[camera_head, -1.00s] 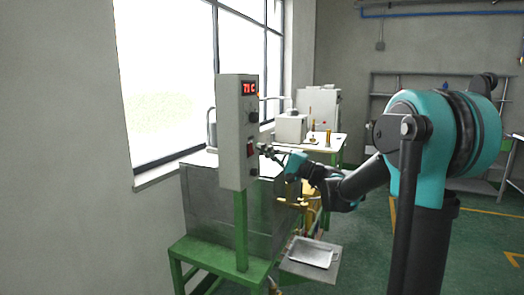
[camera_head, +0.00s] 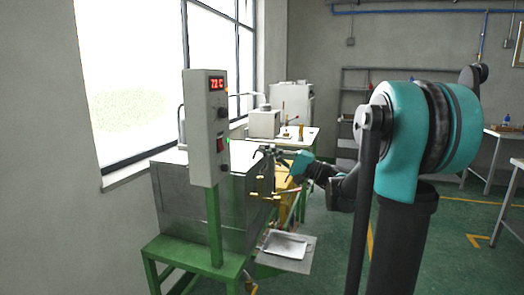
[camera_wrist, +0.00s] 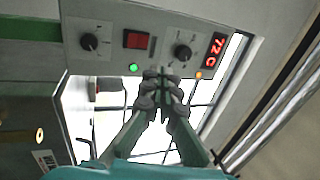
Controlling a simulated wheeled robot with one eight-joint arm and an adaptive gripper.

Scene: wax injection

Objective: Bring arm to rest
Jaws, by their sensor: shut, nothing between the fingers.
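My gripper (camera_head: 268,151) is shut and empty at the end of my teal and black arm. In the head view it is to the right of the grey control box and appears apart from it. In the wrist view my gripper (camera_wrist: 163,78) has its fingertips together, below the control panel (camera_wrist: 157,50) in the picture. The panel shows a red switch, two black knobs, a lit green lamp, an orange lamp and a red display reading 72 C.
The control box (camera_head: 206,128) stands on a green post beside a metal tank (camera_head: 172,205). A metal tray (camera_head: 286,246) lies in front of the tank. A table with equipment (camera_head: 309,136) and a shelf (camera_head: 362,82) stand behind.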

